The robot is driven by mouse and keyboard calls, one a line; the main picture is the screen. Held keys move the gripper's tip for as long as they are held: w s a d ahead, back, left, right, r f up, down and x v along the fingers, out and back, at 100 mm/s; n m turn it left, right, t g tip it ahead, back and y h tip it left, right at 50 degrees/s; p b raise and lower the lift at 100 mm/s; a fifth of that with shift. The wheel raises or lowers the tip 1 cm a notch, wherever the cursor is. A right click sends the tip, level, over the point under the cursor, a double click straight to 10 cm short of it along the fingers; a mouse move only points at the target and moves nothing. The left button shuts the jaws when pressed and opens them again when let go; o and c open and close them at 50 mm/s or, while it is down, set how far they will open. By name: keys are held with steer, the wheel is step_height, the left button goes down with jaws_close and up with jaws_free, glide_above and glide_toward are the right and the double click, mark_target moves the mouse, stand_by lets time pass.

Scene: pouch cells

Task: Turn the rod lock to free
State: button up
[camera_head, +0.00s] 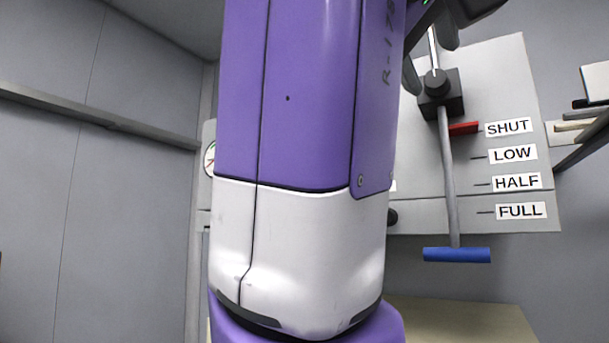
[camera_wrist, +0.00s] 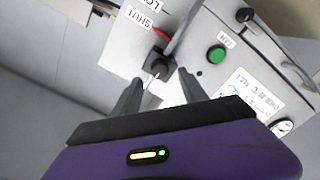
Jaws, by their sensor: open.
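The rod lock (camera_head: 440,91) is a black block with a round knob on the grey panel; a pale lever points up from it. In the wrist view the lock (camera_wrist: 162,66) sits just beyond my fingertips. A grey rod (camera_head: 449,180) runs down from the lock to a blue handle (camera_head: 457,254). A red pointer (camera_head: 464,128) on the rod is beside the SHUT label (camera_head: 508,128). My gripper (camera_wrist: 160,79) is open, with a finger on either side of the lever. Whether the fingers touch it I cannot tell. My arm hides the panel's left part in the head view.
LOW, HALF and FULL labels (camera_head: 518,211) run down the panel (camera_head: 420,215). The wrist view shows a green FAN button (camera_wrist: 217,54), a white notice (camera_wrist: 246,98) and a gauge (camera_wrist: 281,127) to the right of the lock. Other fittings (camera_head: 590,120) stand at the head view's right edge.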

mark_target(434, 78)
steer(key=shift+p+x, duration=0.55)
steer(key=shift+x, duration=1.55)
steer(key=shift+c, duration=0.4)
jaws_close()
